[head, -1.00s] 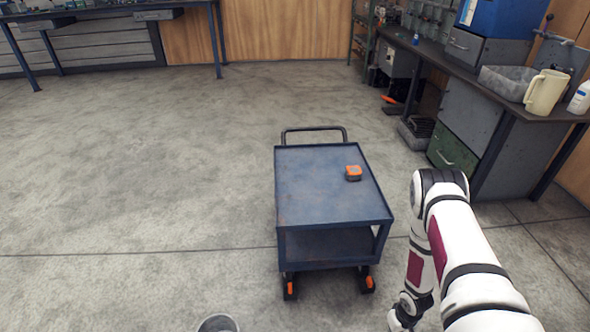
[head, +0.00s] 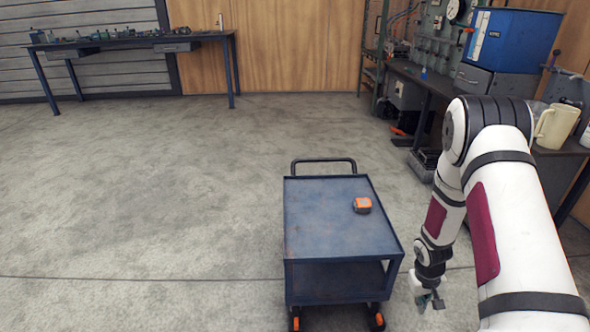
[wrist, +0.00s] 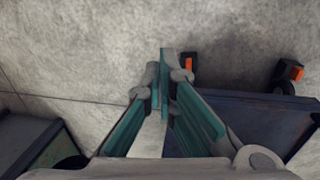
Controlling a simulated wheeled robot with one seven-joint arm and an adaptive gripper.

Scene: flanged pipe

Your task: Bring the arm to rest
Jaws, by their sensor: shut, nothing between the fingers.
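My arm is bent at the right of the head view, with its upper part raised and its forearm hanging down. My gripper (head: 430,301) is beside the right front corner of the blue cart, low and apart from it in the picture. In the wrist view my gripper (wrist: 163,75) points down at the concrete floor, its teal fingers shut together with nothing between them.
The blue cart (head: 325,215) stands left of my arm with an orange and grey item (head: 362,205) on top. A workbench (head: 408,80) with a blue box (head: 513,38) and a beige jug (head: 556,126) is behind my arm. Open floor (head: 130,190) lies left.

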